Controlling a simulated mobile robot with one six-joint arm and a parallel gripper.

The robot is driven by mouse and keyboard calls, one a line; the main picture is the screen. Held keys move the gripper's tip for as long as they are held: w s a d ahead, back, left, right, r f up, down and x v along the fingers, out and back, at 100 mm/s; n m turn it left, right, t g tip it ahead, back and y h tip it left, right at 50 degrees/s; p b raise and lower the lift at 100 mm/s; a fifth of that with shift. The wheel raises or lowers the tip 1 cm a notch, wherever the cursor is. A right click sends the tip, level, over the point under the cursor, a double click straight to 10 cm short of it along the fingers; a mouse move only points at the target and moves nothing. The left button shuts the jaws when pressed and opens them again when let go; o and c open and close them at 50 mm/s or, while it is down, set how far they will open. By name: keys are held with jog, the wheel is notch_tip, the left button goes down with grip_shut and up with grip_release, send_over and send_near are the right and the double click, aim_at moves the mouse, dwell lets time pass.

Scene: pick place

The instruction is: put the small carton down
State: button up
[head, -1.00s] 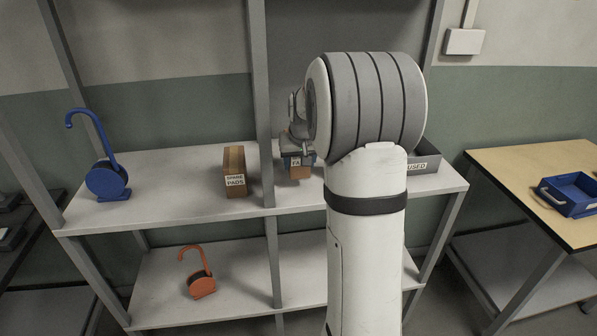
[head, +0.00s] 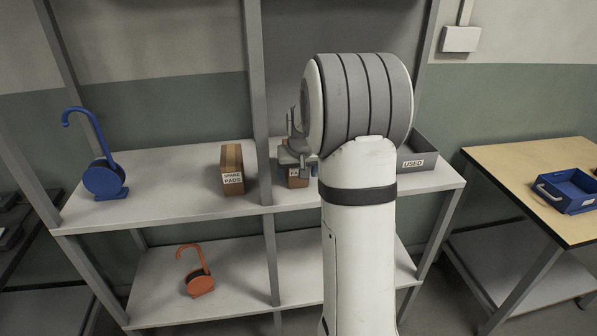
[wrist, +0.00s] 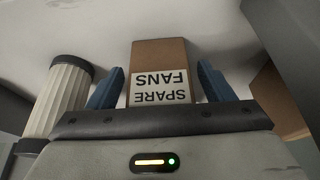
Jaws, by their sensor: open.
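The small carton (head: 297,183) is brown with a white label and stands on the upper shelf, right of the middle post. In the wrist view the carton (wrist: 160,50) shows its label, "SPARE FANS", upside down. My gripper (wrist: 158,82) has its two blue fingers apart, one on each side of the carton, with a gap showing on both sides. In the head view my gripper (head: 297,170) covers part of the carton's front.
A carton labelled "SPARE PADS" (head: 232,172) stands left of the post. A grey bin labelled "USED" (head: 418,162) is at the right. A white ribbed cylinder (wrist: 58,98) stands close to my gripper in the wrist view. The upper shelf (head: 150,165) has free room at left.

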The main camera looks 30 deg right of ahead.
jog(key=shift+r, duration=0.45)
jog(key=v, duration=1.1)
jog(key=shift+s+r, duration=0.2)
